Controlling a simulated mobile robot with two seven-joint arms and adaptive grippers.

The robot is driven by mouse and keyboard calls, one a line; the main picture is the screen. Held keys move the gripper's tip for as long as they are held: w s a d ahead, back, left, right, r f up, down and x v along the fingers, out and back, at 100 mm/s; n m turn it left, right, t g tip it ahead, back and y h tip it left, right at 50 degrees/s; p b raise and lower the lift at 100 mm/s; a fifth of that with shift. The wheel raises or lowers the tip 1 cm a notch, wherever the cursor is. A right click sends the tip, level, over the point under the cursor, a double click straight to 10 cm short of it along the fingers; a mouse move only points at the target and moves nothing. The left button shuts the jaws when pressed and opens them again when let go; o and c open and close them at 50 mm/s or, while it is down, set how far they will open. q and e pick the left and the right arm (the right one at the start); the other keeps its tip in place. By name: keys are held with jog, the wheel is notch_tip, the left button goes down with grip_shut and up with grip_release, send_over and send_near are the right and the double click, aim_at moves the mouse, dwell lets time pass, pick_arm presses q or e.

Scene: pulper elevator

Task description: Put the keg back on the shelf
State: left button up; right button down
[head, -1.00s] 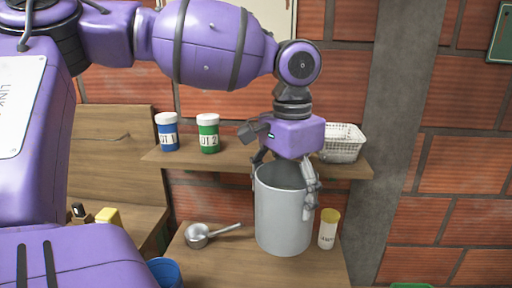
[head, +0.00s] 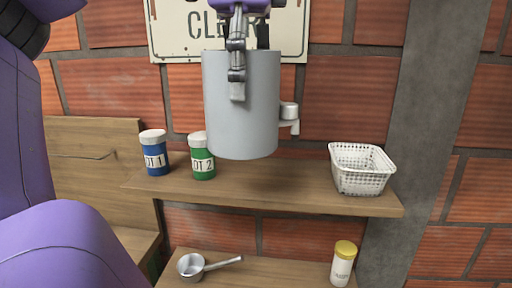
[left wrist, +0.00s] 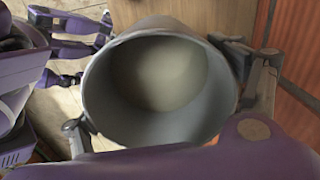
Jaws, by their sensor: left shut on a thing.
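The keg (head: 240,125) is a plain grey, open-topped cylinder, upright in the head view. It hangs in front of the brick wall, its bottom overlapping the upper shelf (head: 260,192) in the picture; I see no contact with the board. My left gripper (head: 238,88) is shut on it, with one finger down its near side. A small grey part shows at the keg's right side. In the left wrist view I look into the keg (left wrist: 158,125); it looks empty, with gripper parts on both sides.
A blue jar (head: 154,155) and a green jar (head: 202,160) stand at the upper shelf's left. A white basket (head: 360,168) stands at its right. The board between is clear. Below are a metal scoop (head: 192,266) and a yellow-capped bottle (head: 343,265).

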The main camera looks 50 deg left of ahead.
pick_arm(q)
jog(key=w+a+f, duration=0.9)
jog(key=w+f, duration=0.1)
jog(key=f, duration=0.2)
jog(key=shift+f, duration=0.25)
jog(key=o, duration=2)
jog(key=shift+s+f, duration=0.15)
jog(key=shift+f, duration=0.05)
notch_tip(320, 180, up, 12)
jog(key=shift+r+b, duration=0.1)
jog(key=shift+b, duration=0.4)
